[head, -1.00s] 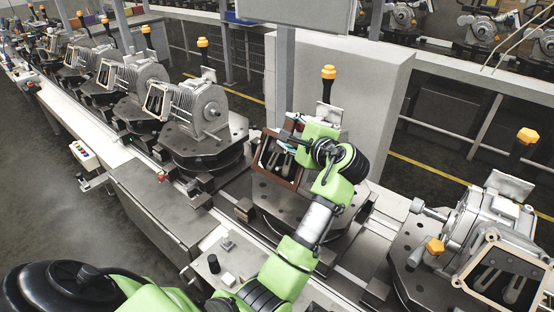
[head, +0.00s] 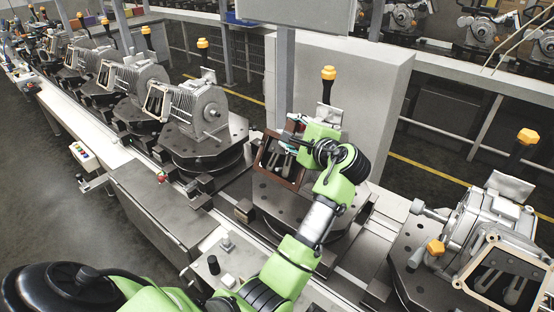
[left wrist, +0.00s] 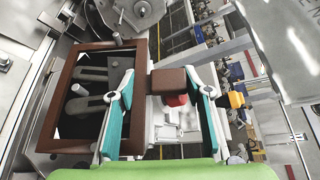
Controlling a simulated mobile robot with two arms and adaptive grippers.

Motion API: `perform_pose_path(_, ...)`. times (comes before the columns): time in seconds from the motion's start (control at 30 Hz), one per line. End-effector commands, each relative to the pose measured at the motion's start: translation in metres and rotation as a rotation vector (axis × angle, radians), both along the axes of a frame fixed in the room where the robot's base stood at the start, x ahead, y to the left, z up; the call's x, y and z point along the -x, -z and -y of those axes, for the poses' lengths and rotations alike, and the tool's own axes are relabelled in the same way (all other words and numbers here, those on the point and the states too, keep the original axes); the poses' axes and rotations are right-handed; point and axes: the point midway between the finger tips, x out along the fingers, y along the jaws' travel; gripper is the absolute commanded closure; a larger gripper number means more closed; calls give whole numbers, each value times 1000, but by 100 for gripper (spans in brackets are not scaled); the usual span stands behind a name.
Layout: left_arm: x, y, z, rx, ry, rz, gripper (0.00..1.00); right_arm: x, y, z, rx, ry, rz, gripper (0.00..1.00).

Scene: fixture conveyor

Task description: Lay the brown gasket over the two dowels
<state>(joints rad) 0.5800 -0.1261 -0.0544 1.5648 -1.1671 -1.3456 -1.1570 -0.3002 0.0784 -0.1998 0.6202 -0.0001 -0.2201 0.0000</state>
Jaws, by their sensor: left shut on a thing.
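The brown gasket (head: 275,180) is a rectangular frame, seen tilted at the motor housing on the middle fixture in the head view. My left gripper (head: 298,127) is at its upper right side. In the left wrist view, the gasket (left wrist: 110,46) surrounds an opening with grey parts inside. The teal fingers of my left gripper (left wrist: 170,90) are shut on a brown block at the gasket's right side. I cannot make out the two dowels or tell whether the gasket touches the housing face. My right gripper is not in view.
A motor housing with a tan-rimmed opening (head: 462,272) stands on the right fixture. More motors (head: 200,108) line the conveyor to the left. An orange-topped post (head: 328,85) rises close behind my gripper. A large grey cabinet (head: 375,90) stands behind.

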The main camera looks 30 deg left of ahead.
Motion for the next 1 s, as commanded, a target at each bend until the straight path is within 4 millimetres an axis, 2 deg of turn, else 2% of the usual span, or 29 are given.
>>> perform_pose_path(0.9,-8,5,2,1,5,0,69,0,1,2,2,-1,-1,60)
perform_pose_path(0.93,-8,5,2,2,6,0,47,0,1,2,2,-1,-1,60)
perform_pose_path(1.0,-8,5,2,3,5,-1,35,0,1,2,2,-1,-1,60)
